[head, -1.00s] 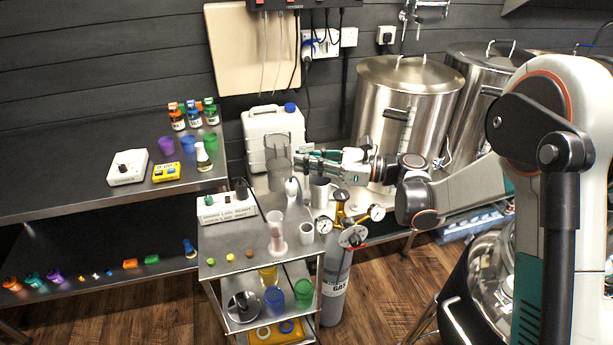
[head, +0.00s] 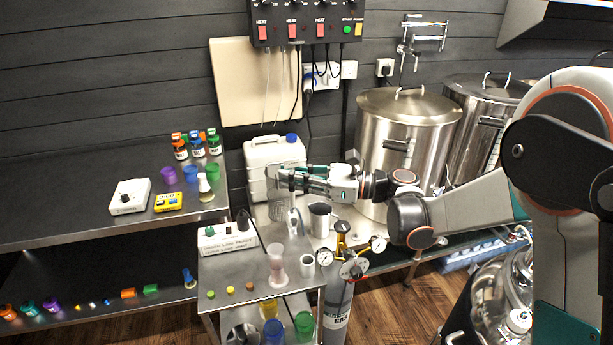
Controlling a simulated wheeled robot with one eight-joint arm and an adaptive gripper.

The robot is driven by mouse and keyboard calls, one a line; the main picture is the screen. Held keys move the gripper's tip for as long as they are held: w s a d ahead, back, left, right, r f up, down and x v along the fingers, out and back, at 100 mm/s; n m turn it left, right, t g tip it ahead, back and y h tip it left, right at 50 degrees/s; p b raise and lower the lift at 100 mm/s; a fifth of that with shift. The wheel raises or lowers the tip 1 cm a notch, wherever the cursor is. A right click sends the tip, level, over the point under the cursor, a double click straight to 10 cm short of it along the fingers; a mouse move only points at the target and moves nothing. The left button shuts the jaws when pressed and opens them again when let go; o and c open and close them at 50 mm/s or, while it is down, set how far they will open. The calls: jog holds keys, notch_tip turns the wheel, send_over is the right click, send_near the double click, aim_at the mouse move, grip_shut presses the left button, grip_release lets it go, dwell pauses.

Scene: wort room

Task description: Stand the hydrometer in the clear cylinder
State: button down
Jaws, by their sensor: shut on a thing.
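A clear, pinkish cylinder (head: 277,264) with a flared foot stands upright on the steel trolley's top shelf (head: 262,303). My gripper (head: 272,179) is up and left of it in the picture, in front of the white jug, its fingers pointing left. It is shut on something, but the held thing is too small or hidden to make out. I cannot pick out the hydrometer for sure in this view. My gripper is well apart from the cylinder.
A grey, mesh-like vessel (head: 282,208) shows just below my fingers. A white jug (head: 273,150), a metal cup (head: 320,219), a white cup (head: 307,264) and a gauge set (head: 351,247) crowd the area. A switch box (head: 228,236) sits on the trolley. Steel kettles (head: 408,125) stand behind my arm.

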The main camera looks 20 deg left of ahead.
jog(key=s+a, duration=0.3)
jog(key=a, duration=0.1)
notch_tip(320, 180, down, 15)
jog(key=b, duration=1)
jog(key=shift+a+f, duration=0.15)
jog(key=shift+f, duration=0.05)
dwell(0.8)
jog(key=shift+s, duration=0.1)
jog(key=c, duration=1.6)
grip_release()
jog(key=d, duration=1.2)
jog(key=shift+w, duration=0.45)
